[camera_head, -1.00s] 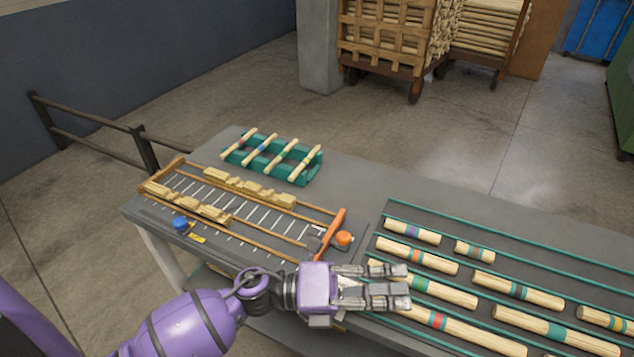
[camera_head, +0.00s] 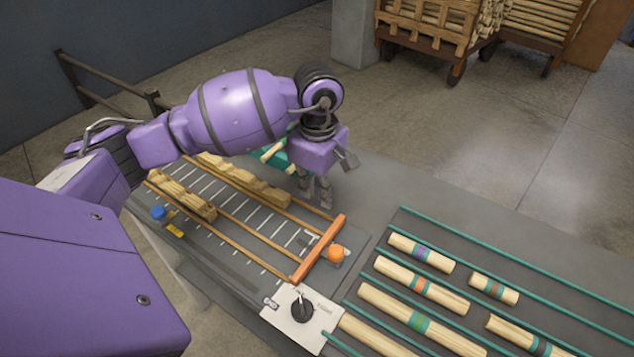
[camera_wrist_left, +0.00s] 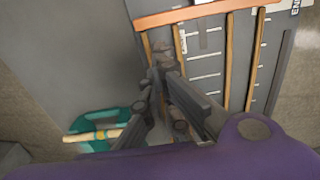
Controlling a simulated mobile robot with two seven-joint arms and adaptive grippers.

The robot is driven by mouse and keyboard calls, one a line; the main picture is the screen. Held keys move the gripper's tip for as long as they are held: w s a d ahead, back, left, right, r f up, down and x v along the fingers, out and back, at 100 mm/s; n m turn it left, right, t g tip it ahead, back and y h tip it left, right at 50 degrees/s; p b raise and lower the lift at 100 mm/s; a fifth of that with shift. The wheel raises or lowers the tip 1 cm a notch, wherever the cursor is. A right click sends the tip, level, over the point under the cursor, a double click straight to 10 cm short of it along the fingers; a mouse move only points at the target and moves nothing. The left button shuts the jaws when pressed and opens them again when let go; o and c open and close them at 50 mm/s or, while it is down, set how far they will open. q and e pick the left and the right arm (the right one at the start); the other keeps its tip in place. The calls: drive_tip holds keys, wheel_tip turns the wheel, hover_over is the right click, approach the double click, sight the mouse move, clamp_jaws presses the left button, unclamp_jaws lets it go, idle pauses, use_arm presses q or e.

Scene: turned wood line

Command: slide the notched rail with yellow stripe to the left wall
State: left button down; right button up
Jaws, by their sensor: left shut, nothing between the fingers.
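Two notched wooden rails lie in the slotted track: a rear rail (camera_head: 262,187) and a front rail (camera_head: 182,195). I cannot make out a yellow stripe on either. My left gripper (camera_head: 318,196) points down, fingers together and empty, just right of the rear rail's right end. In the wrist view its closed fingertips (camera_wrist_left: 160,58) are over the track's rear edge strip, near the orange end bar (camera_wrist_left: 205,12). The orange bar (camera_head: 318,250) closes the track's right end. My arm hides the track's left end and part of the rear rail. My right gripper is not in view.
A teal rack (camera_head: 272,160) with dowels stands behind the track, mostly hidden by my arm; it also shows in the wrist view (camera_wrist_left: 80,145). An orange knob (camera_head: 336,253), a blue knob (camera_head: 159,213) and a dial plate (camera_head: 285,320) border the track. Banded dowels (camera_head: 420,252) lie at right.

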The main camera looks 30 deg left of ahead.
sight(303, 212)
use_arm(q)
wheel_tip(303, 212, down, 6)
drive_tip(key=shift+r, duration=0.1)
drive_tip(key=a+p, duration=0.1)
drive_tip(key=a, duration=0.2)
drive_tip(key=shift+w+a, duration=0.1)
drive_tip(key=shift+w, duration=0.05)
drive_tip(key=shift+w+a, duration=0.1)
drive_tip(key=shift+a, duration=0.3)
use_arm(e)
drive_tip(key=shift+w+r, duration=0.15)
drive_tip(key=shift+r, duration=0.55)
